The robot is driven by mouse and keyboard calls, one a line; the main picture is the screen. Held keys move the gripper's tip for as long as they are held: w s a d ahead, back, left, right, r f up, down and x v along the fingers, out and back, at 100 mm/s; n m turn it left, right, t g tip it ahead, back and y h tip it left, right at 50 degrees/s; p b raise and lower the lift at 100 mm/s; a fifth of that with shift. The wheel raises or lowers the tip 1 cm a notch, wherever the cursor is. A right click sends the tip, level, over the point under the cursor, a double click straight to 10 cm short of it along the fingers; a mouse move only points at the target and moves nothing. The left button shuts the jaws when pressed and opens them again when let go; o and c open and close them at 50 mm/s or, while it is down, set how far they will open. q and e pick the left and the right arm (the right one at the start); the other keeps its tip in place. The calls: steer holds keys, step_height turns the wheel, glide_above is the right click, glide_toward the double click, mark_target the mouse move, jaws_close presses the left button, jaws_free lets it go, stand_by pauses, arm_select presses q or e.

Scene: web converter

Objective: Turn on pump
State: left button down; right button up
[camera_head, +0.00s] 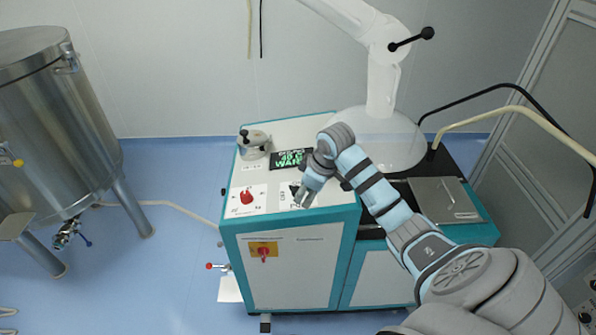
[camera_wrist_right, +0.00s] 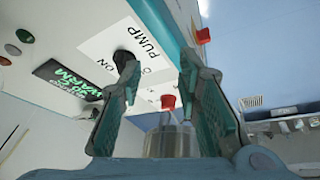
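The pump control is a black knob (camera_wrist_right: 122,58) on a white label (camera_wrist_right: 110,44) printed "PUMP" and "ON" in the right wrist view. In the head view, the pump label (camera_head: 287,199) lies on the cabinet top near its front edge, partly covered by my gripper. My right gripper (camera_head: 302,196) is over that label. In the right wrist view, my right gripper (camera_wrist_right: 158,72) is open, with its fingers apart and nothing between them. The tip of its left-hand finger overlaps the knob in the picture; I cannot tell whether they touch. My left gripper is not in view.
A red knob (camera_head: 246,197) sits on another label to the left. A lit display (camera_head: 292,158) and a metal lidded fitting (camera_head: 254,143) are behind. A red switch on a yellow plate (camera_head: 263,251) is on the cabinet front. A steel tank (camera_head: 50,120) stands at left.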

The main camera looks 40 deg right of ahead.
glide_toward(297, 187)
steer(key=shift+t+y, duration=0.3)
steer(key=shift+y, duration=0.1)
steer(key=x, duration=0.3)
steer(key=b+x, duration=0.1)
steer(key=x, duration=0.2)
steer(key=b+x, duration=0.1)
steer(key=x, duration=0.2)
steer(key=shift+s+d+f, duration=0.1)
steer(key=shift+d+f, duration=0.1)
steer(key=shift+d, duration=0.25)
steer(key=shift+r, duration=0.1)
jaws_close()
